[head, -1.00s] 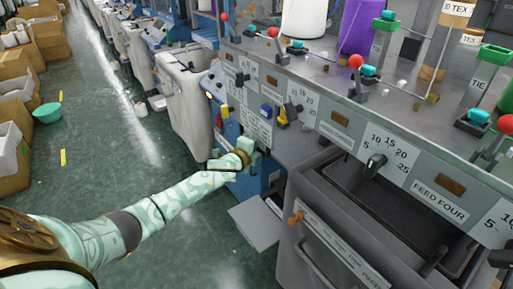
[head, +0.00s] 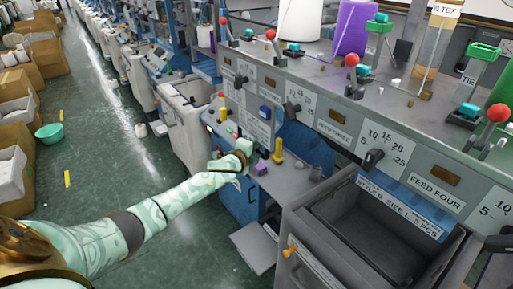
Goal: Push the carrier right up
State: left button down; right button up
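My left gripper (head: 247,152) is at the end of the pale green patterned arm, at the front of the machine beside a grey shelf (head: 290,184). Its fingers are small and partly hidden by the wrist, so their opening cannot be told. A yellow upright piece (head: 278,151) and a small purple block (head: 260,169) are on the shelf just right of the gripper. A blue block (head: 264,112) is on the panel above. I cannot tell which part is the carrier. My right gripper is not in view.
An open grey bin (head: 385,235) fills the lower right. Dials and red-ball levers (head: 351,60) line the machine above. Yarn cones stand on top.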

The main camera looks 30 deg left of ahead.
aim_at(252, 122)
pick_arm(q)
notch_tip(252, 122, up, 10)
jog(key=p, duration=0.7)
jog(key=shift+a+p, duration=0.1)
jog(key=shift+p, duration=0.25)
jog(key=shift+w+r, duration=0.1)
jog(key=shift+r, duration=0.1)
jog(key=c, duration=1.7)
grip_release()
jog(key=o, duration=0.3)
jog(key=shift+f, duration=0.2)
